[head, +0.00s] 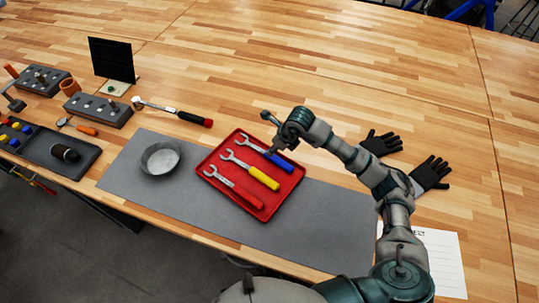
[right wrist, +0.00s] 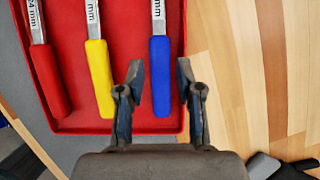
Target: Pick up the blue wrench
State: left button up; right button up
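The blue wrench (head: 279,160) lies in a red tray (head: 211,157), the rightmost of three wrenches. Its blue handle (right wrist: 161,78) points toward my gripper in the right wrist view. The yellow wrench (head: 262,177) and the red wrench (head: 248,199) lie beside it. My right gripper (head: 275,135) is over the tray's far right side and partly hides the blue handle's end. In the right wrist view my right gripper (right wrist: 160,72) is open, its fingertips on either side of the blue handle with visible gaps. My left gripper is not in view.
The tray sits on a grey mat (head: 310,232) on the wooden table. A metal bowl (head: 160,158), a ratchet (head: 178,112) and tool blocks (head: 97,110) stand left. Black gloves (head: 430,173) and a paper sheet (head: 440,255) lie right. The back of the table is clear.

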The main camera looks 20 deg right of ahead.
aim_at(263, 152)
jog(key=x, duration=0.4)
jog(key=p+x, duration=0.1)
jog(key=x, duration=0.1)
jog(key=shift+s+d+f, duration=0.1)
jog(key=shift+s+d, duration=0.15)
grip_shut()
